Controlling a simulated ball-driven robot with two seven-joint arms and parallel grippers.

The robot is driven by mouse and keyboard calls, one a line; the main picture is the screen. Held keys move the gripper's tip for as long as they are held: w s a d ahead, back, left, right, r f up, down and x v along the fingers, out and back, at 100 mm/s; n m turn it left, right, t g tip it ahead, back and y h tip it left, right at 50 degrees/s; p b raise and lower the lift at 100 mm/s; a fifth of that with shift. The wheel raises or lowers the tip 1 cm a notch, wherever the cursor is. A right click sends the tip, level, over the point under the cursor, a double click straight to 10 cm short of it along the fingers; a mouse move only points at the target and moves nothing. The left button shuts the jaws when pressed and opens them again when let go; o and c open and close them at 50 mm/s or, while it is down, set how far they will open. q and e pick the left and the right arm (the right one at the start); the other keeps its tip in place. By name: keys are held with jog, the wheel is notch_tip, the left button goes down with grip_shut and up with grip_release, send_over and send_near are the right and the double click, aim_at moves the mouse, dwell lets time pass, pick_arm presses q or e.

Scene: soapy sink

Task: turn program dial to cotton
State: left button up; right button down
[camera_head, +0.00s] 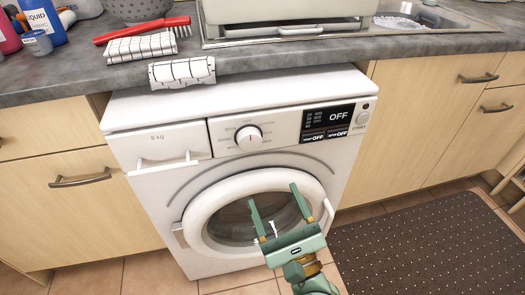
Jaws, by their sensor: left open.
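The program dial (249,138) is a round white knob with a red mark pointing roughly upward, in the middle of the washing machine's control panel. The labels around it are too small to read. The white washing machine (155,108) stands under the counter. Its display (328,122) reads OFF. My left gripper (272,195), green with two upright fingers, is open and empty. In the picture it is in front of the round door (203,205), below the dial and apart from it. My right gripper is not in view.
A checked cloth (182,72) hangs over the counter edge (260,58) above the machine. A red brush (150,28), a dish rack (285,12) and bottles (44,20) are on the counter. A dark dotted mat (425,245) lies on the floor at the right.

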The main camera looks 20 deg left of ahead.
aim_at(252, 146)
pick_arm(q)
jog(key=b+x, duration=0.2)
jog(key=x, duration=0.9)
jog(key=shift+a+f, duration=0.1)
jog(key=shift+a, duration=0.05)
jog(key=shift+w+a+r, duration=0.3)
jog(key=shift+w, duration=0.05)
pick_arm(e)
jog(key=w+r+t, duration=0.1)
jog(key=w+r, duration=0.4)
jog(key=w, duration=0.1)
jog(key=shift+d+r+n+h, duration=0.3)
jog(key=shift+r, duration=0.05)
pick_arm(q)
jog(key=c, duration=1)
